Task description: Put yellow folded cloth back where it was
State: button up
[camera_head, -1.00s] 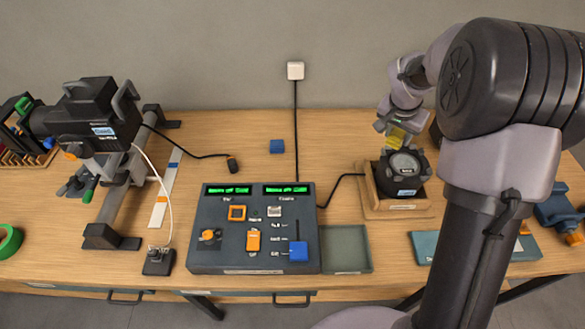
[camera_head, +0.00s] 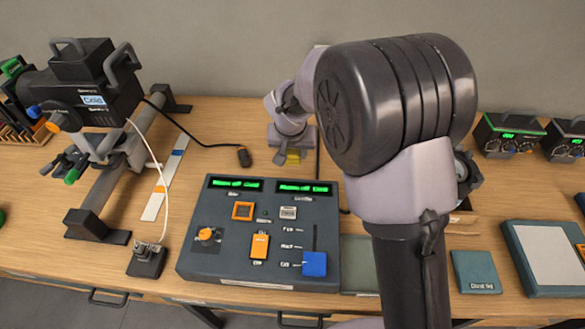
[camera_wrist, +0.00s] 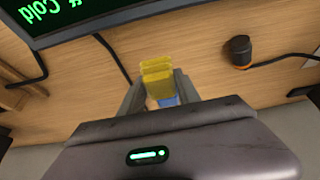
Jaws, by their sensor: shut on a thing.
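The yellow folded cloth (camera_wrist: 157,80) is held between the two fingers of my gripper (camera_wrist: 158,88) in the wrist view. In the head view my gripper (camera_head: 290,155) is at the back of the table, behind the control console, and a bit of the yellow cloth (camera_head: 295,154) shows below it. A small blue thing (camera_wrist: 168,102) shows right beside the cloth in the wrist view. I cannot tell whether the cloth touches it or the table.
The console (camera_head: 260,240) with green displays and a blue fader knob (camera_head: 314,264) stands in front. A black plug end (camera_head: 244,157) on a cable lies left of my gripper. A stage lamp (camera_head: 95,95) stands at the left. My arm hides part of the right side.

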aim_at(293, 170)
jog(key=shift+f+b, duration=0.95)
jog(key=shift+f, duration=1.6)
jog(key=o, duration=1.3)
jog(key=shift+r, duration=0.1)
jog(key=shift+r, duration=0.15)
jog(key=p+v, duration=0.4)
jog(key=v, duration=0.7)
jog(key=shift+r, duration=0.25)
jog(key=s+d+r+m+y, duration=0.1)
jog(key=s+d+r+m, duration=0.1)
jog(key=s+d+r, duration=0.6)
jog(key=s+d+r+m, duration=0.1)
jog(key=s+d+r, duration=0.4)
jog(key=s, duration=0.5)
jog(key=shift+m+t+y, duration=0.5)
jog(key=shift+t+y, duration=0.1)
jog(key=s, duration=0.9)
jog(key=shift+a+r, duration=0.15)
jog(key=shift+r, duration=0.1)
